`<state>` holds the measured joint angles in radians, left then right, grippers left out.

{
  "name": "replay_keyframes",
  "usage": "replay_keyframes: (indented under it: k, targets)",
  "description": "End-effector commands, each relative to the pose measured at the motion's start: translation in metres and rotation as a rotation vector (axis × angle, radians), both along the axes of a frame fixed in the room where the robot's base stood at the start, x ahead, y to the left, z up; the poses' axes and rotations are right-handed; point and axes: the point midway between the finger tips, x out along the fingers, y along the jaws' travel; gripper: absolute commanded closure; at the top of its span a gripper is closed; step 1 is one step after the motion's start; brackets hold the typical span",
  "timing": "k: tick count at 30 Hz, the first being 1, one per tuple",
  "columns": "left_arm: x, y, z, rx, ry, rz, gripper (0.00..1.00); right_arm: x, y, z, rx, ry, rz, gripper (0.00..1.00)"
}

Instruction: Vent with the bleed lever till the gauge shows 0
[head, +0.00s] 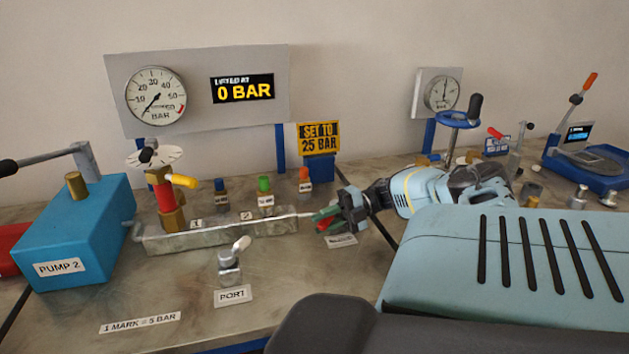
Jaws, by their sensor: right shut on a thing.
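The large round gauge (155,95) on the grey panel has its needle at the low end of the scale, at or close to 0. The display (242,89) beside it reads 0 BAR. My right gripper (330,213) is shut at the right end of the metal manifold block (220,232). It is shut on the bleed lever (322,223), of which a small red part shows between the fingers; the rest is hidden. A small label (342,240) lies just below and is too blurred to read. My left gripper is not in view.
The blue PUMP 2 box (75,235) stands at left. A red post with a yellow handle (165,195) rises from the manifold. The PORT fitting (229,268) stands in front. A yellow SET TO 25 BAR sign (319,138) is behind. The bench front is mostly clear.

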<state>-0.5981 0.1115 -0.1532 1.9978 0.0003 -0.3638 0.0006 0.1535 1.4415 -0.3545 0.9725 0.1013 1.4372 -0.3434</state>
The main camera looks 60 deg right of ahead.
Motion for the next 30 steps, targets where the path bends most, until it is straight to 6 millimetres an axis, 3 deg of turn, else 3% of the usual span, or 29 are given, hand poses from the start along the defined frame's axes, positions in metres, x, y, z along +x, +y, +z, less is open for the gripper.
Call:
replay_keyframes:
  k: [1,24,25,30]
  targets:
    - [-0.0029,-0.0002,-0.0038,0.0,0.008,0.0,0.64,-0.0025,0.0008,-0.0063,-0.004,0.01,0.011,1.0]
    - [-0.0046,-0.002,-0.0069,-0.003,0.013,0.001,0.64,-0.0053,0.001,-0.0039,-0.002,0.009,0.047,1.0]
    - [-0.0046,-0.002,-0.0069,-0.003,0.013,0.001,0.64,-0.0053,0.001,-0.0039,-0.002,0.009,0.047,0.76]
    - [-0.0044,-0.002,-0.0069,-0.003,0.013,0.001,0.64,-0.0046,0.0008,-0.0024,-0.001,0.006,0.046,0.55]
